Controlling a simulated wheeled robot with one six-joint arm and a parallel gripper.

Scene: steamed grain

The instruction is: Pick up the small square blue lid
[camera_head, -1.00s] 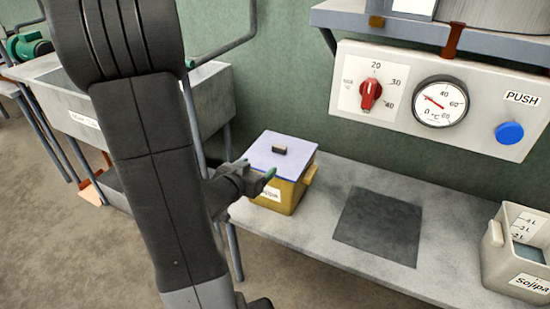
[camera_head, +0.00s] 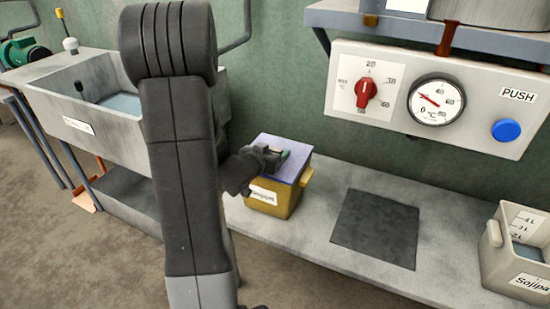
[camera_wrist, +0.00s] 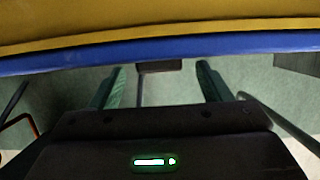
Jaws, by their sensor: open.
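The square blue lid (camera_head: 291,170) lies flat on a yellow box (camera_head: 285,199) with a white label, on the grey counter. In the wrist view the lid's blue edge (camera_wrist: 160,52) crosses the picture below the yellow box side (camera_wrist: 160,25), so this view looks upside down. The lid's small dark handle (camera_wrist: 160,66) shows between my two green fingertips. My gripper (camera_head: 279,153) is open at the lid's top, one finger to each side of the handle in the wrist view. Whether a finger touches the handle cannot be told. In the head view my gripper hides the handle.
A dark square plate (camera_head: 377,228) is set in the counter (camera_head: 322,205) right of the box. A grey measuring container (camera_head: 515,245) stands at the far right. A control panel (camera_head: 430,100) hangs on the wall above. A sink (camera_head: 95,125) stands at the left.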

